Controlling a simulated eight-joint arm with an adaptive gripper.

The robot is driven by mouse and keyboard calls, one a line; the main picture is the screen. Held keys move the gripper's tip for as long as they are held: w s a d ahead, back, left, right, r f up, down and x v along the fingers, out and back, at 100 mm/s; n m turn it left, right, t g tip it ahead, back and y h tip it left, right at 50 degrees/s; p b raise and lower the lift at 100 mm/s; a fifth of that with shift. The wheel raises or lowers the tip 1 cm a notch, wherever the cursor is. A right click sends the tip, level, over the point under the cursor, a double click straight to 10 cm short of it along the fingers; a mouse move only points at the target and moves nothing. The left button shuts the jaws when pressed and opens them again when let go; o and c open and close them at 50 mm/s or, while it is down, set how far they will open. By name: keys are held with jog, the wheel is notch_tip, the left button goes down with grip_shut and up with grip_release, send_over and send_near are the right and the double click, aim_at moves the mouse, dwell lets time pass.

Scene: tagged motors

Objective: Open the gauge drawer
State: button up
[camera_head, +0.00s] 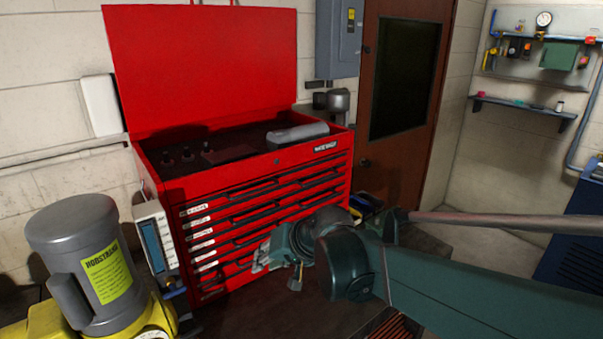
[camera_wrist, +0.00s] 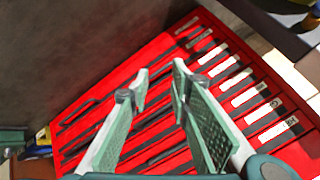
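The red tool chest (camera_head: 265,172) stands against the wall with its lid raised. Its front has several drawers with dark pull handles and white labels (camera_head: 194,209) down the left side. The drawers look shut. The label lettering is too small to read, so I cannot tell which is the gauge drawer. My gripper (camera_head: 276,268) is in front of the lower drawers and hides part of them. In the wrist view my gripper (camera_wrist: 160,74) is open and empty, its two fingers apart over the red drawer fronts (camera_wrist: 160,128). I cannot tell whether a finger touches a handle.
A grey motor (camera_head: 75,262) with a yellow-green tag stands at the left, beside a pale boxed device (camera_head: 155,245). A grey object (camera_head: 297,133) lies in the chest's top tray. A brown door (camera_head: 410,90) and a wall shelf (camera_head: 520,107) are behind at the right.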

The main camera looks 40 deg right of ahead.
jog(key=w+d+r+m+t+p, duration=0.2)
jog(key=w+d+r+m+p, duration=0.15)
jog(key=d, duration=0.55)
jog(key=m+t+h+p, duration=0.1)
jog(key=m+t+p, duration=0.4)
jog(key=m+p, duration=0.3)
send_near(323, 178)
jog(key=x, duration=0.2)
jog(key=shift+w+d+f, duration=0.1)
jog(key=shift+w+f, duration=0.1)
jog(key=shift+f, duration=0.15)
jog(key=shift+w, duration=0.2)
jog(key=shift+x, duration=3.7)
jog(key=shift+d+r, duration=0.1)
grip_shut()
